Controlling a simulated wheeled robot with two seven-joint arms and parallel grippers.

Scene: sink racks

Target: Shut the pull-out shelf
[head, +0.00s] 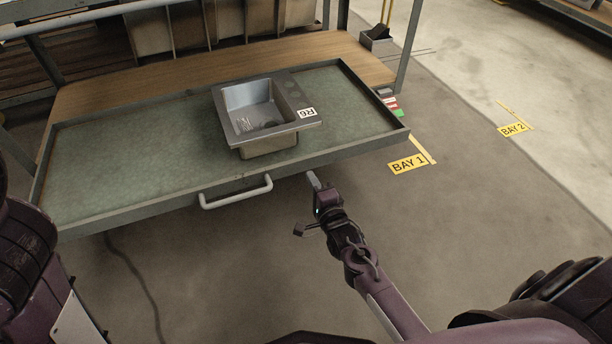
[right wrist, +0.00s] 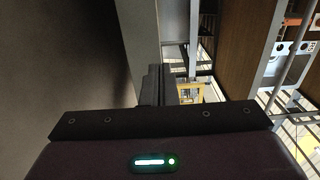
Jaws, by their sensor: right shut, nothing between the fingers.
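The pull-out shelf (head: 130,135) is a green-grey tray with a raised metal rim, pulled out from the wooden rack toward me in the head view. Its pale bar handle (head: 236,194) is on the front edge. My right gripper (head: 314,182) is shut and empty, just in front of and below the shelf's front edge, to the right of the handle and apart from it. Whether it touches the edge I cannot tell. In the right wrist view its dark fingers (right wrist: 152,88) show close together. My left gripper is not in view.
A metal sink (head: 250,105) labelled R6 sits on the shelf. Wooden boards (head: 330,45) lie behind the shelf, with upright panels at the back. Rack posts (head: 408,45) stand at the sides.

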